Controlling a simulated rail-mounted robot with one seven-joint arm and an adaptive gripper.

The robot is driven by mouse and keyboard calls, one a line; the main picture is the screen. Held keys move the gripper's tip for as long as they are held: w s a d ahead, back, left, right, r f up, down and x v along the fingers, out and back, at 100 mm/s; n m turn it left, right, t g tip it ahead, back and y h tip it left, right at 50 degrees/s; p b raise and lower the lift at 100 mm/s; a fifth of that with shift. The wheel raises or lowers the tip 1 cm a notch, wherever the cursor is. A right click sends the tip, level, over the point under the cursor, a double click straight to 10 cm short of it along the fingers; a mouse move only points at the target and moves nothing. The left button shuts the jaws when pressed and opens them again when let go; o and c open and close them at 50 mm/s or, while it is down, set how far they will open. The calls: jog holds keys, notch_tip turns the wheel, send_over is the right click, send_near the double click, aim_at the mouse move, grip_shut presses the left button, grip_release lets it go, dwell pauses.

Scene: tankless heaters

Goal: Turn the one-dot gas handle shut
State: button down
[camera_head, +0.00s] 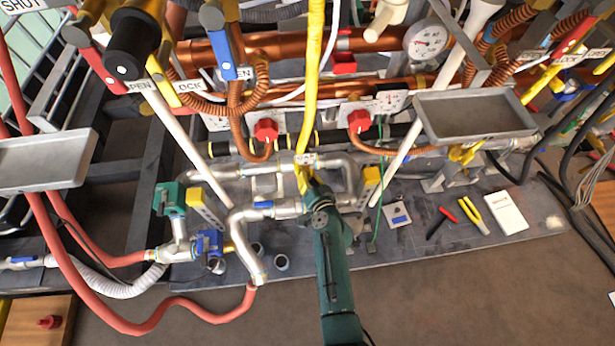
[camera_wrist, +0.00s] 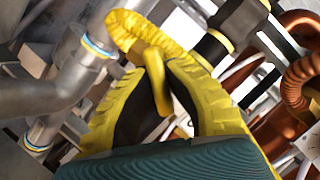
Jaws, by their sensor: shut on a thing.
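My gripper (camera_head: 308,180) reaches in at the lower middle of the head view, at the silver pipes below the central gas pipe. In the wrist view my gripper (camera_wrist: 158,70) has its yellow, dark-padded fingers closed around a yellow handle (camera_wrist: 160,88). A smooth yellow part of it sits between the pads, and a ridged yellow part shows beyond the fingertips. In the head view the fingers mostly hide this handle. No dot mark can be made out on it, so I cannot tell its marking or exact angle.
Silver pipes (camera_head: 240,240) run left of my gripper, with a green valve body (camera_head: 168,199) and a blue one (camera_head: 209,243). Red knobs (camera_head: 265,130) sit above. A grey tray (camera_head: 475,113) juts out at right. Pliers (camera_head: 473,214) and a white booklet (camera_head: 506,212) lie on the mat.

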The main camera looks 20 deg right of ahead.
aim_at(302, 153)
jog(key=shift+s+f+m+t+y, duration=0.15)
jog(key=shift+m+t+y, duration=0.25)
jog(key=shift+m+y, duration=0.5)
jog(key=c, duration=1.1)
grip_release()
jog(key=shift+o, duration=0.2)
jog(key=r, duration=1)
jog(key=shift+w, duration=0.25)
jog(key=shift+s+r, duration=0.1)
jog(key=shift+s, duration=0.05)
